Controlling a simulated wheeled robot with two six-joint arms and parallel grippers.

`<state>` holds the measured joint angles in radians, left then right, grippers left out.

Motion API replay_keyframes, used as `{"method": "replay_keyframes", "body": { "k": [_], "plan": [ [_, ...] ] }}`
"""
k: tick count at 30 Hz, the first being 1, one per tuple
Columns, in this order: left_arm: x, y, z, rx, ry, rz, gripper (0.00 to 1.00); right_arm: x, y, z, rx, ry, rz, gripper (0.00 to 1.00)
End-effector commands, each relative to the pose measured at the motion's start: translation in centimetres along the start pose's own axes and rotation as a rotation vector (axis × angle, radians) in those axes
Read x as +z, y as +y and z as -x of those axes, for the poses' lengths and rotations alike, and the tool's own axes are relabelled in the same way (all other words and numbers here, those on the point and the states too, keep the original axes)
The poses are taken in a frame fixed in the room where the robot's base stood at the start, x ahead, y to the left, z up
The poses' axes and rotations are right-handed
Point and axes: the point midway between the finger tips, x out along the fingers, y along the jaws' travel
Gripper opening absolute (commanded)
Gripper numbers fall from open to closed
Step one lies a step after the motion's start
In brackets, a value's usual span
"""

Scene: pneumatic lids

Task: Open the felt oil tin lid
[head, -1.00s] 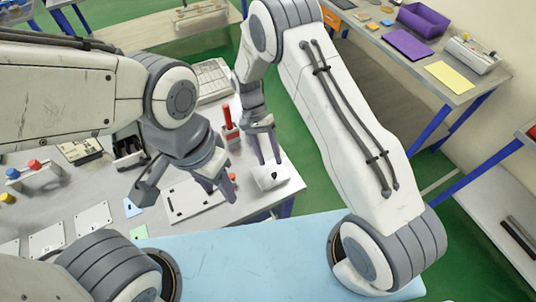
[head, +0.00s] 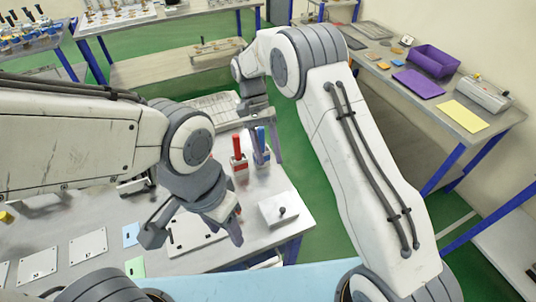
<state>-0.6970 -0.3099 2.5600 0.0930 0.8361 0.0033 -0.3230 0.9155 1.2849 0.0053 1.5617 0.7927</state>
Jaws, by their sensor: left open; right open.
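A low white box (head: 277,213) with a black ball knob sits near the table's right front corner. I see no label on it, so I cannot tell if it is the felt oil tin, or whether its lid is shut. My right gripper (head: 262,155) is open, fingers down, behind and apart from the box, around or in front of a blue-handled piece (head: 261,140); I cannot tell if it touches. My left gripper (head: 193,236) is open and empty, its fingers spread over the table left of the box.
A white plate (head: 190,232) lies partly under my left gripper. Blue (head: 130,235) and green (head: 135,267) cards lie further left. A purple bin (head: 434,62) is on the far right bench.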

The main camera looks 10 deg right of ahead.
Motion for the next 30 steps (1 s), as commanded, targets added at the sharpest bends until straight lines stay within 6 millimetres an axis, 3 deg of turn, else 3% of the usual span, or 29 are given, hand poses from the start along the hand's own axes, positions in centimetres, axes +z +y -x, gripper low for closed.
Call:
{"method": "replay_keyframes", "body": {
  "k": [10, 14, 22, 26, 30],
  "plan": [
    [0.0, 0.0, 0.0, 0.000, 0.000, 0.000, 0.50, 0.1, 0.0, 0.0, -0.001, 0.002, 0.003, 0.54],
    [0.0, 0.0, -0.3, 0.000, 0.000, 0.000, 0.50, 1.5, 0.2, 0.6, -0.022, 0.033, 0.058, 0.54],
    [0.1, -0.1, -1.7, 0.000, 0.000, -0.001, 0.50, 10.2, 2.3, 1.2, -0.125, 0.226, 0.412, 0.54],
    [0.1, -0.2, -2.4, 0.000, 0.000, -0.002, 0.50, 14.4, 4.2, -0.2, -0.170, 0.336, 0.604, 0.54],
    [0.2, -0.2, -3.1, 0.000, 0.000, -0.002, 0.50, 18.1, 6.6, -3.0, -0.206, 0.458, 0.805, 0.54]
  ]
}}
